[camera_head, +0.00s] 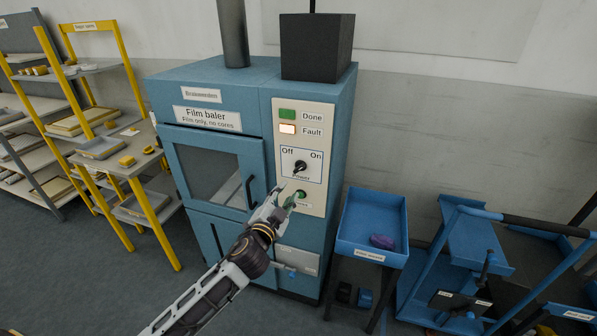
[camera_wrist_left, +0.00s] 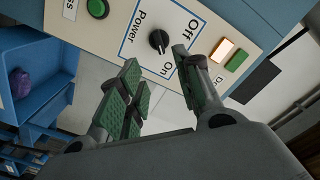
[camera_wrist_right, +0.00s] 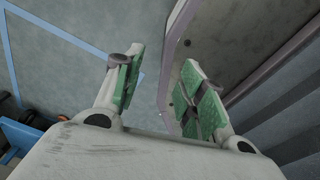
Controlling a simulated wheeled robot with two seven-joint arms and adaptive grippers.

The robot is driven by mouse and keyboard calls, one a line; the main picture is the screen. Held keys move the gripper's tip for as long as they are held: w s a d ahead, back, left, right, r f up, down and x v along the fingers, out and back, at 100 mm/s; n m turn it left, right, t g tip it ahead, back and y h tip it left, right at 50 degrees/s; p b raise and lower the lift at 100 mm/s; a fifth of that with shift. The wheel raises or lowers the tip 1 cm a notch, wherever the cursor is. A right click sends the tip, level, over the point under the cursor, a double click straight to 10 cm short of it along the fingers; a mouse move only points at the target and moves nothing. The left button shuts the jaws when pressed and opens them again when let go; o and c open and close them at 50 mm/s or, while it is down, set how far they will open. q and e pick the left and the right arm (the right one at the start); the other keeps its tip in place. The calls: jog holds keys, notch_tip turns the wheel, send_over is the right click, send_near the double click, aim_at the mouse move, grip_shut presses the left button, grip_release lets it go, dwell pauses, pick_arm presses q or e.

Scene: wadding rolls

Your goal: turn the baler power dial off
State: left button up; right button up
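The black power dial (camera_head: 300,167) sits on a white plate on the blue film baler's (camera_head: 225,85) cream panel, with "Off" at upper left and "On" at upper right. Its pointer seems turned toward "On"; the dial also shows in the left wrist view (camera_wrist_left: 159,41). My left gripper (camera_head: 284,198) is just below the dial, in front of the panel by the green button. In the left wrist view its fingers (camera_wrist_left: 162,82) are apart and empty, with the dial beyond them. My right gripper (camera_wrist_right: 163,82) is open and empty, outside the head view.
The green button (camera_head: 300,194) is close to my left fingers. The "Fault" lamp (camera_head: 287,129) looks lit; the "Done" lamp (camera_head: 287,114) is green. A door handle (camera_head: 250,191) is left of the gripper. A blue tray (camera_head: 372,215) with a purple item stands right of the baler.

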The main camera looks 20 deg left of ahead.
pick_arm(q)
jog(key=shift+w, duration=0.15)
pick_arm(e)
jog(key=shift+w, duration=0.1)
pick_arm(q)
jog(key=p, duration=0.1)
send_near(299, 169)
jog(key=shift+w, duration=1.7)
jog(key=shift+w+d+p, duration=0.1)
jog(key=shift+w+p, duration=0.2)
jog(key=shift+w, duration=1.4)
jog(key=shift+w+f, duration=0.1)
jog(key=shift+w, duration=1.2)
pick_arm(e)
jog(key=shift+s+a+r, duration=0.3)
jog(key=shift+a+r, duration=0.55)
jog(key=shift+r, duration=0.1)
pick_arm(q)
jog(key=shift+c, duration=0.4)
grip_shut()
